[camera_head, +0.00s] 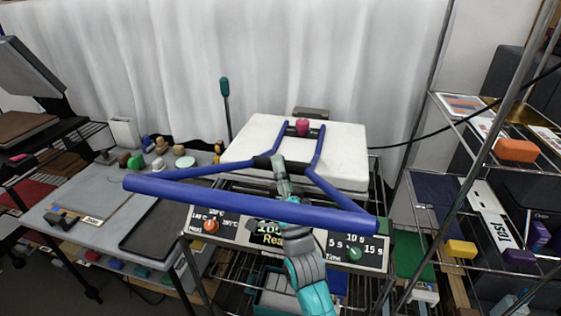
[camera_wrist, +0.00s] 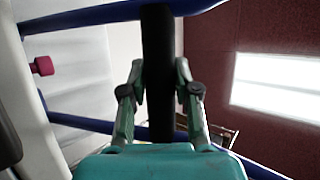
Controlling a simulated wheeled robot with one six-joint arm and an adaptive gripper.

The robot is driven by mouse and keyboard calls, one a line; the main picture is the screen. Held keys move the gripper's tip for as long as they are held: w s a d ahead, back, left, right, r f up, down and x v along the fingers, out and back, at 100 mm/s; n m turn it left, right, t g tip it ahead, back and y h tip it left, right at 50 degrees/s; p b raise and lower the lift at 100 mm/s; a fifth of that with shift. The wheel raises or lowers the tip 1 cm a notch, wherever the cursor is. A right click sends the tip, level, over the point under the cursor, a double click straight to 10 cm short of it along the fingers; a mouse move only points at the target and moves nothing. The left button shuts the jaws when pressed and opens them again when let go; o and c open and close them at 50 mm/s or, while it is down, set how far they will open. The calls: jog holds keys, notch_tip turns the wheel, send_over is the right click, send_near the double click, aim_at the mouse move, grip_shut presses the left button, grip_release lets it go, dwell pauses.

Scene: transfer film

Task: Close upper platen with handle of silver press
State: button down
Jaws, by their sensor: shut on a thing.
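The press has a white upper platen (camera_head: 345,145) with a magenta knob (camera_head: 302,127) on top. A blue tubular handle (camera_head: 240,205) spreads from the platen toward me, and a black grip (camera_head: 263,162) is on its crossbar. My gripper (camera_head: 280,168) comes up from below and is shut on this black grip. In the wrist view the black grip (camera_wrist: 157,35) runs between the two fingers of my gripper (camera_wrist: 159,72). The control panel (camera_head: 225,229) shows dials and a partly hidden display. The platen looks roughly level; the gap beneath is hidden.
A grey table (camera_head: 75,170) with small coloured objects and a dark tray (camera_head: 160,232) stands at left. Another press (camera_head: 30,68) with a raised plate is at far left. Wire shelves (camera_head: 455,185) with goods stand close at right. A white curtain (camera_head: 330,50) hangs behind.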

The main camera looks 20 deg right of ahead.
jog(key=shift+w+f, duration=0.1)
jog(key=shift+f, duration=0.45)
jog(key=c, duration=0.8)
grip_release()
jog(key=shift+c, duration=0.2)
jog(key=shift+r, duration=0.1)
jog(key=v, duration=1.2)
